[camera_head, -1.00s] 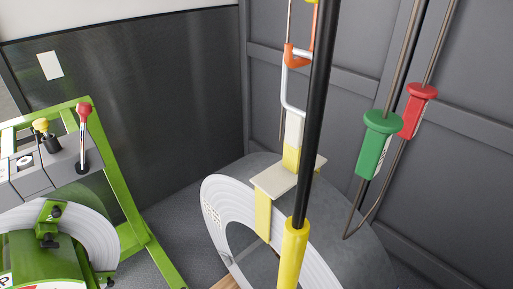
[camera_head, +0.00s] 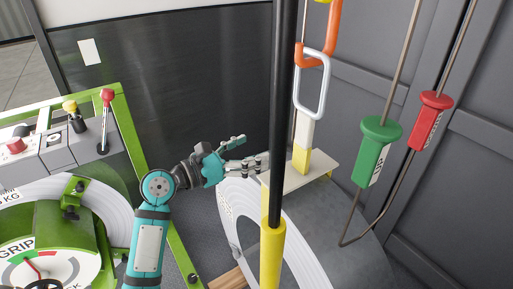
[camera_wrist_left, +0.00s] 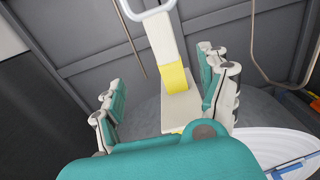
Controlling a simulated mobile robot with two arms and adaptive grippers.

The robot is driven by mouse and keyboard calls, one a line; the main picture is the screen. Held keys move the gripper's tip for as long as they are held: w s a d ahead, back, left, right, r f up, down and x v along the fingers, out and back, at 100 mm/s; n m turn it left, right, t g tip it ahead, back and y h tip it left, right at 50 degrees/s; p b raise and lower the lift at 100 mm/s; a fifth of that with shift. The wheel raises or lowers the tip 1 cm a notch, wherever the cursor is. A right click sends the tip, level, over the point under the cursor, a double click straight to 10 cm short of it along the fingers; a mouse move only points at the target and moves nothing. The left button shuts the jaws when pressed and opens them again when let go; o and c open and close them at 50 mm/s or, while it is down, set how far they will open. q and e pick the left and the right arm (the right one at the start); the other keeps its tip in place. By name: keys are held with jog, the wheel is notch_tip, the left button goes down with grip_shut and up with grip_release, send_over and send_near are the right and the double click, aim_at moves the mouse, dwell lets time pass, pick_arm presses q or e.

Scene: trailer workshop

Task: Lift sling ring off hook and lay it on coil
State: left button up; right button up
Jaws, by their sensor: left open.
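An orange hook (camera_head: 318,50) hangs at the upper middle of the head view. A white-grey sling ring (camera_head: 311,88) hangs from it, with a white and yellow strap (camera_head: 303,148) below. The strap meets a pale flat plate (camera_head: 318,172) at the white coil (camera_head: 238,205). My left gripper (camera_head: 246,152) is open and empty, left of the strap and below the ring. In the left wrist view the ring (camera_wrist_left: 152,9) is at the top edge and the strap (camera_wrist_left: 172,68) shows between the spread fingers (camera_wrist_left: 165,92). My right gripper is not in view.
A black pole with a yellow lower sleeve (camera_head: 271,262) stands in front of the coil. Green (camera_head: 376,148) and red (camera_head: 430,120) handles hang on rods at the right. A green machine with levers (camera_head: 106,120) fills the left.

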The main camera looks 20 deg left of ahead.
aim_at(302, 126)
pick_arm(q)
jog(key=p+x, duration=0.1)
jog(key=x, duration=0.4)
jog(key=r+p+x, duration=0.1)
jog(key=x, duration=0.4)
jog(key=p+x, duration=0.1)
jog(key=x, duration=0.5)
jog(key=shift+s+d+r, duration=0.2)
jog(key=shift+d+r, duration=0.05)
jog(key=shift+r, duration=0.1)
jog(key=shift+w+d, duration=0.35)
jog(key=shift+w, duration=0.1)
grip_shut()
jog(key=c, duration=0.8)
grip_release()
jog(key=shift+c, duration=0.2)
jog(key=c, duration=0.6)
